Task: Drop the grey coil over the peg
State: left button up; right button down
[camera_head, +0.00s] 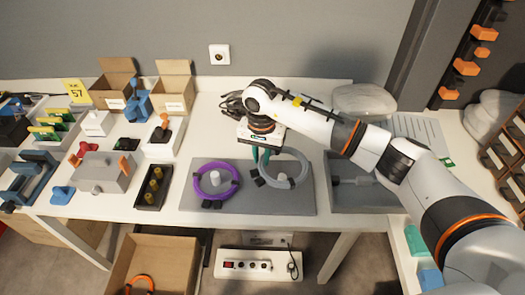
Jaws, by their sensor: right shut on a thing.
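The grey coil (304,178) is a loop over the right half of a dark grey board (246,203). My right gripper (261,160), with teal fingers, is shut on the coil's left side. A short white peg (282,177) shows inside the coil's opening, so the loop appears around it from this view. I cannot tell whether the coil rests on the board or hangs just above it. My left gripper is not in view.
A purple coil (199,185) lies around a second peg (215,177) on the board's left half. A grey tray (362,198) stands right of the board. A black bin (151,196) stands left. Open cartons (174,103) stand behind.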

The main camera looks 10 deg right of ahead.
notch_tip(320, 180, down, 2)
jog(key=shift+f+b, duration=0.1)
jog(key=shift+b, duration=0.25)
jog(key=shift+b, duration=0.3)
jog(key=shift+f, duration=0.1)
jog(key=shift+f+b, duration=2.5)
jog(key=shift+f, duration=0.15)
jog(key=c, duration=1.2)
grip_release()
jog(key=shift+r, duration=0.1)
notch_tip(320, 180, up, 12)
jog(key=p, duration=0.5)
